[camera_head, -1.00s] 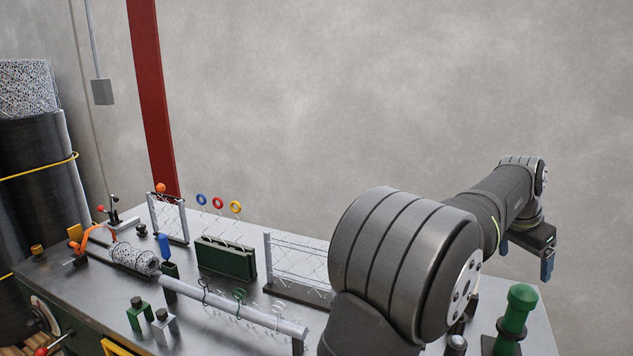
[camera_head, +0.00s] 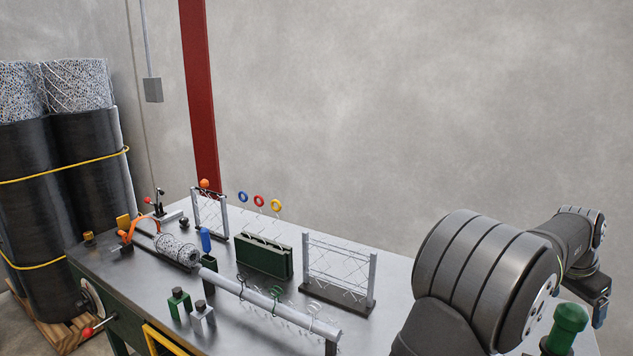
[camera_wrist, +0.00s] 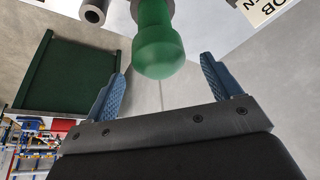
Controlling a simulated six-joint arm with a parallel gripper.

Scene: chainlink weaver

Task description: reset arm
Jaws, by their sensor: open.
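My gripper (camera_head: 600,308) is at the right edge of the head view, beyond the right end of the bench. In the wrist view its two blue fingers (camera_wrist: 163,88) stand wide apart with nothing between them touching. A green knobbed post (camera_wrist: 158,45) shows ahead of the fingers in the wrist view. The post also shows at the lower right of the head view (camera_head: 568,325), near my arm. My arm hides part of the bench's right side.
The metal bench (camera_head: 150,290) holds a wire mesh frame (camera_head: 340,268), a dark green rack (camera_head: 263,256) with coloured rings above, a long grey bar (camera_head: 265,306) with hooks, and a mesh roll (camera_head: 177,250). Black-wrapped rolls (camera_head: 90,150) stand at left. Air above the bench is clear.

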